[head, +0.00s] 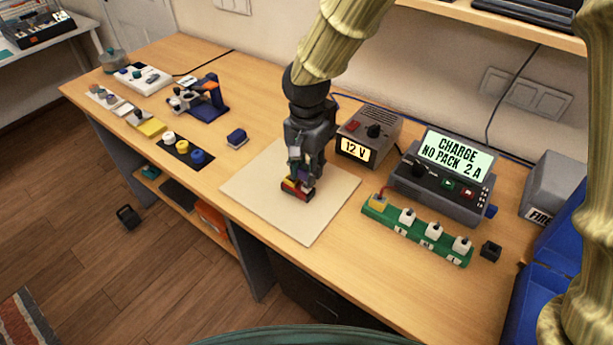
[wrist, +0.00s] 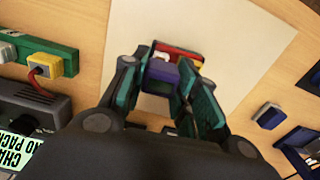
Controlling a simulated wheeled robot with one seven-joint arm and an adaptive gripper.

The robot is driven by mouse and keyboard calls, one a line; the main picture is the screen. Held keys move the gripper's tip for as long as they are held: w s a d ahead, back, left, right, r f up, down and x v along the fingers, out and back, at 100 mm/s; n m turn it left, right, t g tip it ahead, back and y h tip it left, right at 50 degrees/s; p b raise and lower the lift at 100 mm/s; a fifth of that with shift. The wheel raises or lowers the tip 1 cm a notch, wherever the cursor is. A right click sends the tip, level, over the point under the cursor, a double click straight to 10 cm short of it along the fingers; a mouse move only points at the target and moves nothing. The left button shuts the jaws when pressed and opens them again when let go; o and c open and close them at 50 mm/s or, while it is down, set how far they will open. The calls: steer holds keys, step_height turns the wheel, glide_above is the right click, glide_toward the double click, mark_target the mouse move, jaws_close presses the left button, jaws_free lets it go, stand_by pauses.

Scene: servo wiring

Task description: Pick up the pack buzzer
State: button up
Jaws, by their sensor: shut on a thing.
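My gripper (wrist: 163,85) points down over the pale square mat (head: 255,205), with its dark teal fingers closed around a small purple block (wrist: 160,71). A red and yellow piece (wrist: 181,54) with a white bit sits at the block's far side, and it also shows at the fingertips in the head view (head: 297,188). The two parts appear to touch; I cannot tell whether they are one thing. No label marks either one as the pack buzzer. The fingers hide part of the block. I cannot tell whether it touches the mat.
A 12 V supply (head: 368,133) and a charger (head: 440,182) reading "CHARGE NO PACK 2 A" stand right of the mat. A green strip (head: 418,232) with several plugs lies before the charger. A blue block (head: 237,138) lies left. The mat's front is clear.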

steer(key=s+a+r+b, duration=0.2)
steer(key=s+b, duration=0.1)
steer(key=s, duration=1.3)
steer(key=shift+a+r, duration=0.15)
